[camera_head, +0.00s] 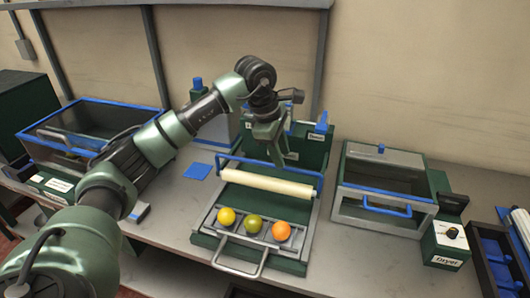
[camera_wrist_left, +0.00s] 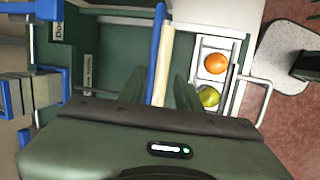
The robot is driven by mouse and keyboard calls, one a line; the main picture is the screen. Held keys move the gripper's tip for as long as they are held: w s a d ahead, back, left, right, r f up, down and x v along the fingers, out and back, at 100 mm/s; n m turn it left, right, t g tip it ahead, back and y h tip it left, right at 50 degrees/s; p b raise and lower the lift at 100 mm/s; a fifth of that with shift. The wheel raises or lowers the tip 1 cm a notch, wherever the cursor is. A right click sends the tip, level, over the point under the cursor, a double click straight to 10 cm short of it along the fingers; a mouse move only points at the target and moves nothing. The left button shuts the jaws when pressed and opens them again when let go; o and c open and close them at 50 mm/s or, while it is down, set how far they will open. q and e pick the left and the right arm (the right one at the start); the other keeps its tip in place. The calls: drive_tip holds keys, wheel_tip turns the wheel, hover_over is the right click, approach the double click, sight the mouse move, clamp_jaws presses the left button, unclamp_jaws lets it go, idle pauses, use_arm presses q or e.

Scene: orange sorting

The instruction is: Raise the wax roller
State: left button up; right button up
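The wax roller is a cream cylinder (camera_head: 265,183) lying across the green wax station, with a blue bar handle (camera_head: 300,172) behind it. My left gripper (camera_head: 272,153) is above the middle of the blue bar, pointing down. In the left wrist view its two green fingers (camera_wrist_left: 158,90) are spread apart. The blue bar (camera_wrist_left: 157,45) and the cream roller (camera_wrist_left: 165,60) run into the gap between them in that view. Whether the fingers touch the bar I cannot tell. My right gripper is not in view.
In front of the roller, a tray (camera_head: 213,222) holds a yellow fruit (camera_head: 226,217), a green fruit (camera_head: 253,224) and an orange (camera_head: 282,231). A dryer box (camera_head: 370,212) stands to the right. A blue-rimmed bin (camera_head: 100,100) is at left. A blue square (camera_head: 197,171) lies nearby.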

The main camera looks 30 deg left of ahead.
use_arm(q)
drive_tip(key=y, duration=0.2)
approach(260, 162)
drive_tip(key=shift+g+y, duration=0.3)
drive_tip(key=f, duration=0.2)
drive_tip(key=w+f+p, duration=0.1)
drive_tip(key=f, duration=0.2)
drive_tip(key=w+f+p, duration=0.1)
drive_tip(key=f, duration=0.1)
drive_tip(key=shift+f, duration=0.35)
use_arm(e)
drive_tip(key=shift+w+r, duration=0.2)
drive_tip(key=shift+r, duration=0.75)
use_arm(q)
clamp_jaws()
